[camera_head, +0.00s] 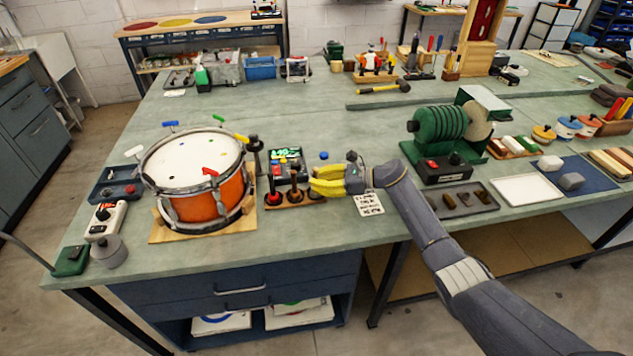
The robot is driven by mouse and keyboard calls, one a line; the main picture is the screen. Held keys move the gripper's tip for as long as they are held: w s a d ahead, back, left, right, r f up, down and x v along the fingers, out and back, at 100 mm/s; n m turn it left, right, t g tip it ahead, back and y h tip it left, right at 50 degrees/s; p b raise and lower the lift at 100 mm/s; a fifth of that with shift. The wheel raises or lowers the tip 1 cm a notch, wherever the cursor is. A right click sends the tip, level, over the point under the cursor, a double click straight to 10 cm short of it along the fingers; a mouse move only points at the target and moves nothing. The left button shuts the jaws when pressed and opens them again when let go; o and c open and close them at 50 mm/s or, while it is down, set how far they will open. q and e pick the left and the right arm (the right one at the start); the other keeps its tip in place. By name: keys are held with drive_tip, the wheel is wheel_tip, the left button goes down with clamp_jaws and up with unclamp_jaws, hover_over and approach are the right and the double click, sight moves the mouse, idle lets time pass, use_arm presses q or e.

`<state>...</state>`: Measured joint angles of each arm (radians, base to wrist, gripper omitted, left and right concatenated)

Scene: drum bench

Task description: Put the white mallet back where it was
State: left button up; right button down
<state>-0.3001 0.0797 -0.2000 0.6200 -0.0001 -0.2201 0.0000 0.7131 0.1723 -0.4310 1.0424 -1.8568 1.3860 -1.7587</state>
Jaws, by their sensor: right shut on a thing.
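My right gripper (314,186) has yellow fingers pointing left and is shut at the right end of a small wooden mallet stand (296,202). What it grips is mostly hidden by the fingers; I take it to be the white mallet, but no white head shows clearly. Two dark upright handles stand in the stand to the left of my fingers, the leftmost one (273,190) with red at its base. I cannot tell whether the gripped thing touches the stand. My left gripper is not in view.
An orange drum (208,205) with colored keys stands left of the stand. A dark box with a green display (287,156) is behind the stand. A white card (368,204) lies right of it. A green machine (440,125) stands further right.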

drive_tip(key=c, duration=1.5)
unclamp_jaws()
drive_tip(key=shift+f, duration=0.1)
drive_tip(key=shift+d, duration=0.15)
drive_tip(key=v, duration=1.2)
